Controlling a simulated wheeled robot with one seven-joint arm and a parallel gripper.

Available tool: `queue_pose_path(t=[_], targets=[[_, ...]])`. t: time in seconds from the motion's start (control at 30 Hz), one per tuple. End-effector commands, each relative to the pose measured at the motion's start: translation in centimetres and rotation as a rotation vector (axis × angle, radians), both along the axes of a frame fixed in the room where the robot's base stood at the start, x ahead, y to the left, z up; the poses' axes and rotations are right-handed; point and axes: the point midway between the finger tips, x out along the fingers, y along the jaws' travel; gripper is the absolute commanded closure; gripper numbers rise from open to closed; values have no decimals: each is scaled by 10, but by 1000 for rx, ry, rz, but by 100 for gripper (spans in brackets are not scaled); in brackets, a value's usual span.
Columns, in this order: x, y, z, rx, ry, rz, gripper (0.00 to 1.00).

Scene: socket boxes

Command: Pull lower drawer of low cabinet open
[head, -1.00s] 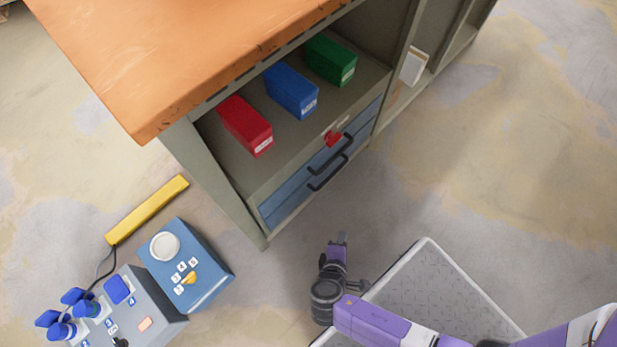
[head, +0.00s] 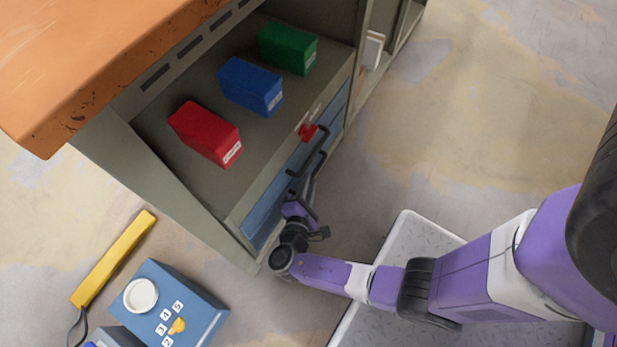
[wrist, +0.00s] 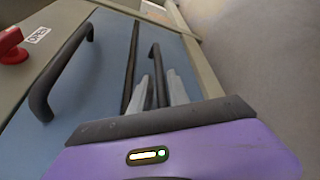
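The low cabinet (head: 190,200) has two blue drawers stacked under its shelf, both looking shut. In the wrist view the upper drawer (wrist: 95,85) with its dark handle (wrist: 62,70) is at left. The lower drawer (wrist: 180,55) is to its right, across a dark seam. My gripper (wrist: 159,78) is at the lower drawer, with its two grey fingers on either side of that drawer's dark handle (wrist: 154,60). A narrow gap seems to show beside the handle, so the fingers look open around it. In the head view my gripper (head: 305,185) partly covers the lower handle.
A red knob (head: 308,132) sits above the drawers. Red (head: 205,132), blue (head: 250,85) and green (head: 287,47) boxes stand on the shelf. A blue control box (head: 170,300) and a yellow bar (head: 115,258) lie on the floor at left.

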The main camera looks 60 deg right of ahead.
Motion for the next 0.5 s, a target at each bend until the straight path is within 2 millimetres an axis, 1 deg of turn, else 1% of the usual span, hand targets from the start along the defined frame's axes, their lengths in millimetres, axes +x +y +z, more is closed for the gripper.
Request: queue_pose_path(t=[0.03, 0.17, 0.43, 0.47, 0.5], targets=[[2, -5, -2, 1, -1, -2, 78], [4, -11, -3, 1, 0, 0, 78], [5, -13, -3, 1, 0, 0, 78], [5, -13, -3, 1, 0, 0, 82], [5, -13, -3, 1, 0, 0, 90]])
